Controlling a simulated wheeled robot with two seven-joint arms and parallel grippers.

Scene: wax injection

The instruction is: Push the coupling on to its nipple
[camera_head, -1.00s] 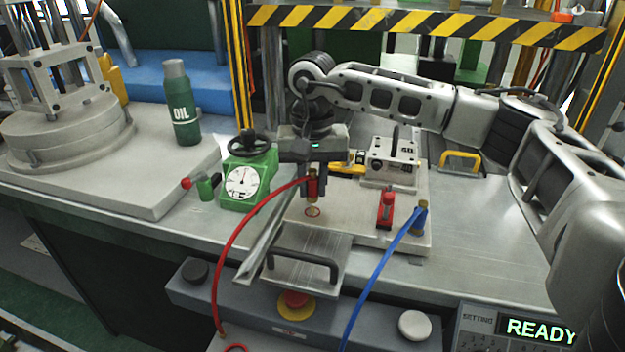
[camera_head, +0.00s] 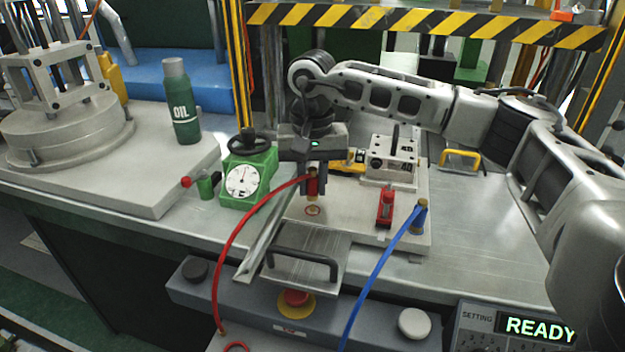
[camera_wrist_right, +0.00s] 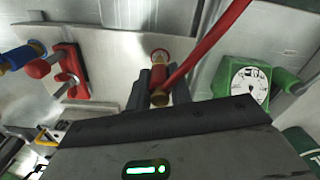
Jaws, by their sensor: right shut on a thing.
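My right gripper (camera_head: 314,190) is shut on the red coupling (camera_head: 313,184) at the end of the red hose (camera_head: 229,240). The coupling hangs about upright over the plate. I cannot clearly make out a nipple within the ring. My left gripper is out of view.
A green dial gauge (camera_head: 241,182) stands left of the coupling. A red clamp (camera_head: 386,209) and the blue hose's coupling (camera_head: 421,214) are to the right on the plate (camera_head: 350,222). A handled metal block (camera_head: 318,240) is in front. The red hose arcs down left.

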